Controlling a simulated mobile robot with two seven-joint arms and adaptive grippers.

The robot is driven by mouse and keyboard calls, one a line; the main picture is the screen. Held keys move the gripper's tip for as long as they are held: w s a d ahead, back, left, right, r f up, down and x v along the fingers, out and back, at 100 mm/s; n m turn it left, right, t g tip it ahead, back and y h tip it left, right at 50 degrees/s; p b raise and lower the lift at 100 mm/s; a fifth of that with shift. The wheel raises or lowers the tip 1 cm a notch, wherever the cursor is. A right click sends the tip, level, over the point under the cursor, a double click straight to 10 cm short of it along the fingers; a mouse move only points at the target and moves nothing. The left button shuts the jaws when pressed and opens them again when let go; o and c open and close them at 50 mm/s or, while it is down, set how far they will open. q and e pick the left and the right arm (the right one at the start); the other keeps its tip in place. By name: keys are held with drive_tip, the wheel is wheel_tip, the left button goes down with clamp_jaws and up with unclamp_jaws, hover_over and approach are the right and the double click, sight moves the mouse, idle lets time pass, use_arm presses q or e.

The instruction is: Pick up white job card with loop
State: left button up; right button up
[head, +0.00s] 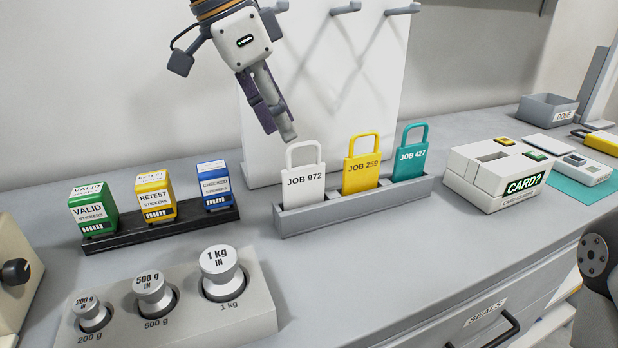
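The white job card (304,190), marked JOB 972, stands upright in the left slot of a grey holder (350,212) in the head view. Its white loop (304,145) sticks up from the top. A yellow card (361,172) marked JOB 259 and a teal card (409,162) marked JOB 427 stand beside it. My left gripper (280,130) points down just above and left of the white loop, apparently apart from it. Its fingers overlap in this view, so their opening is unclear. No card is seen in it. My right gripper is out of view.
Sticker boxes (156,197) stand on a black rack at the left. Weights (152,290) sit in a block in front. A CARD? reader (497,176) stands to the right. A white panel with hooks (345,8) rises behind. Bare tabletop lies before the holder.

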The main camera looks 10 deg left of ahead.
sight(304, 167)
use_arm(q)
drive_tip(key=x, duration=0.9)
drive_tip(key=shift+s+d+f, duration=0.1)
drive_tip(key=shift+d, duration=0.05)
clamp_jaws()
